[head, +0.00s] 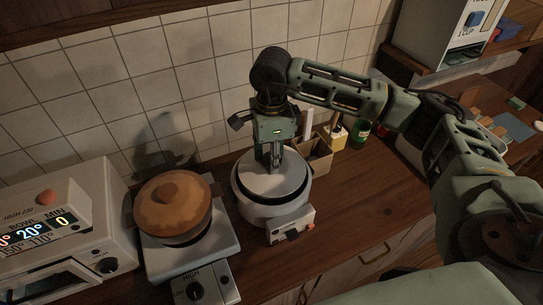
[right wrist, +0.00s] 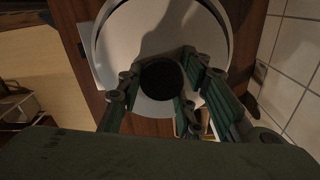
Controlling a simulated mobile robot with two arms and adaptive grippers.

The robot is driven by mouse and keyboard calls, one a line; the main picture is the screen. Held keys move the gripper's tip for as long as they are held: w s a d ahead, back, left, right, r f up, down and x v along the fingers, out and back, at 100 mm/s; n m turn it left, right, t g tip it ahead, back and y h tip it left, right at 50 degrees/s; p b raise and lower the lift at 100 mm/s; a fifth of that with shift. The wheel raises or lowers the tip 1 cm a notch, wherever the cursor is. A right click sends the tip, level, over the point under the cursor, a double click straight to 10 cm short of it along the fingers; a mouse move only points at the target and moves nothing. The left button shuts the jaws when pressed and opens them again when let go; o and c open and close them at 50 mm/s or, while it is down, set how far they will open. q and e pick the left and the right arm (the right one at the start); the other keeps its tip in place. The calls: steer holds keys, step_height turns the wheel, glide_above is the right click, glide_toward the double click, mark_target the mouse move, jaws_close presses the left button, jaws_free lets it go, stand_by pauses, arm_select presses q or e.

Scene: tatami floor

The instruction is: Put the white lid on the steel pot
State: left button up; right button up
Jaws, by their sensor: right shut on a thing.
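The white lid (head: 272,184) is a pale round disc over a round white cooker (head: 270,208) on the wooden counter, with a dark ring around its edge. The lid also shows in the right wrist view (right wrist: 160,27), with a round black knob (right wrist: 162,79). My right gripper (head: 276,163) points down over the middle of the lid and is shut on its knob, with fingers on both sides. I cannot tell whether the lid rests on the cooker or hangs just above it. I cannot make out a steel pot for certain. My left gripper is out of view.
A brown wooden-lidded pot (head: 173,208) stands on a white hot plate (head: 190,262) to the left. A white oven (head: 75,225) is further left. A small bin (head: 316,155) and green bottle (head: 360,131) stand behind right. The tiled wall is close behind. Bare counter lies to the right.

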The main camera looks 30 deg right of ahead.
steer(key=shift+f, duration=0.1)
stand_by(0.5)
steer(key=o, duration=1.3)
step_height(320, 180, up, 12)
steer(key=shift+r, duration=0.1)
